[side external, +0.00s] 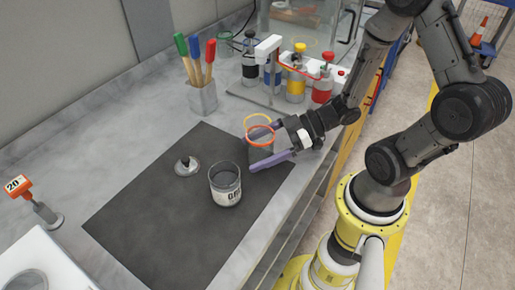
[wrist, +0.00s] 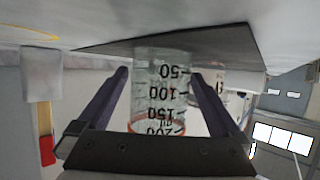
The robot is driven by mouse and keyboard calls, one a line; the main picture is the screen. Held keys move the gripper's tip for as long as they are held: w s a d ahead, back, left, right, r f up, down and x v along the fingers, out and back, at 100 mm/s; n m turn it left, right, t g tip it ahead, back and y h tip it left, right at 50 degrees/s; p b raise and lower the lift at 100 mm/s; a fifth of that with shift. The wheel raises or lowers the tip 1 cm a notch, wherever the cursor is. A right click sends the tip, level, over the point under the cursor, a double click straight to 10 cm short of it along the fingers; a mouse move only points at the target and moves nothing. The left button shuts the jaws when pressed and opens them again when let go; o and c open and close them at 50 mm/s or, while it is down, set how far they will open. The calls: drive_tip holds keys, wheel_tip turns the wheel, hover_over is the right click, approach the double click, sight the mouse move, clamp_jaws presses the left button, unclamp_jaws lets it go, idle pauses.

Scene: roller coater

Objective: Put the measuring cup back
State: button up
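The measuring cup (side external: 262,142) is clear with an orange-red rim. It stands upright near the mat's far right corner. In the wrist view the cup (wrist: 160,90) appears upside down, with black marks from 50 to 200. My gripper (side external: 272,150) is open, with one purple finger on each side of the cup. In the wrist view the fingertips (wrist: 161,73) flank the cup, with narrow gaps seeming to show between fingers and wall. A yellow ring (side external: 257,115) shows just behind the cup; whether it is a counter mark is unclear.
A labelled glass jar (side external: 225,186) and its lid (side external: 186,166) are on the dark mat (side external: 150,220). A metal holder with brushes (side external: 203,98) stands behind. Several coloured bottles (side external: 295,85) stand at the back right. The mat's front is clear.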

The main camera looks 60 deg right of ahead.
drive_tip(key=shift+r, duration=0.1)
drive_tip(key=shift+d+r, duration=0.1)
drive_tip(key=shift+v, duration=3.7)
wheel_tip(320, 180, up, 8)
drive_tip(key=w+a+n+t+h, duration=0.1)
drive_tip(key=a+n+h, duration=0.15)
drive_tip(key=n, duration=0.25)
drive_tip(key=w+d+r+m+t+h, duration=0.2)
drive_tip(key=w+d+r+m+h, duration=0.1)
drive_tip(key=d+r+m+h, duration=0.7)
drive_tip(key=s+a+f+m+g+y, duration=0.3)
drive_tip(key=s+a+f+g, duration=0.3)
drive_tip(key=s, duration=0.4)
drive_tip(key=shift+s+m+g, duration=0.35)
drive_tip(key=shift+m+g, duration=0.05)
drive_tip(key=shift+m, duration=0.1)
